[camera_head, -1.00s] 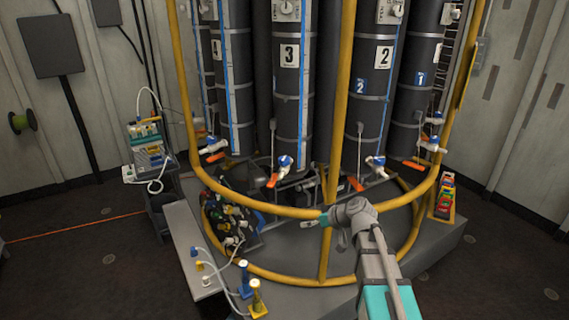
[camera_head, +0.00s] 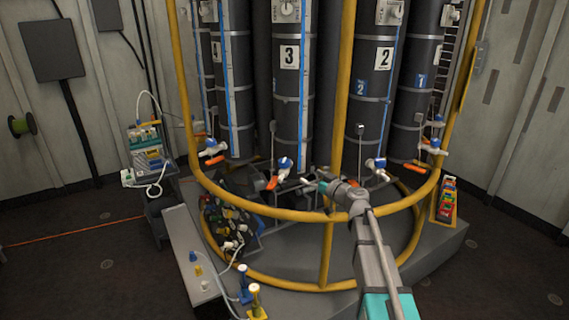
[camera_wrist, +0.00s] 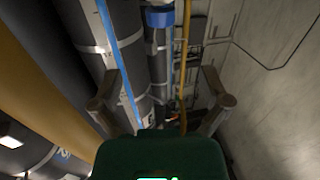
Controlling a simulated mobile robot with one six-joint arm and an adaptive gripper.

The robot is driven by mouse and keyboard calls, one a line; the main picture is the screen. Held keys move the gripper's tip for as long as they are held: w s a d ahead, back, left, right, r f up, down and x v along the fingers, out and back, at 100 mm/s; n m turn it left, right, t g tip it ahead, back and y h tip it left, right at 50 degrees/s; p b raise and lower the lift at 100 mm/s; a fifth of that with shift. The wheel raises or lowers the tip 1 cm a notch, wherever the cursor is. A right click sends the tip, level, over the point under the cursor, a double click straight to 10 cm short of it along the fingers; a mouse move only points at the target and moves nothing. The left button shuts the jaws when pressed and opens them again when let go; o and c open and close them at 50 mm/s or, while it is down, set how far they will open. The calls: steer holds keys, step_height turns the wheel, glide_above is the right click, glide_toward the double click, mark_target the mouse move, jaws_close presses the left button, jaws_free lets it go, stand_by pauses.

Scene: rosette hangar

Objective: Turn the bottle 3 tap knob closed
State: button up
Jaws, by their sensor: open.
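Bottle 3 (camera_head: 290,100) is a dark upright cylinder with a white "3" label. At its foot is a tap with a blue-and-white body (camera_head: 285,164) and an orange handle (camera_head: 272,183) pointing down to the left. My gripper (camera_head: 306,183) reaches past the yellow ring rail, just right of and slightly below this tap, apart from the orange handle as far as I can tell. In the wrist view my gripper (camera_wrist: 163,100) has its two fingers spread wide with nothing between them. I cannot clearly identify the bottle 3 tap in that view.
A yellow ring rail (camera_head: 270,210) and yellow post (camera_head: 341,110) stand close to my arm. The bottle 2 tap (camera_head: 376,165) is to the right, another tap (camera_head: 213,148) to the left. Dark gear with coloured plugs (camera_head: 228,225) lies below left.

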mark_target(288, 164)
steer(key=x, duration=1.4)
steer(key=shift+s+f, duration=0.1)
steer(key=c, duration=1.2)
steer(key=shift+o, duration=0.2)
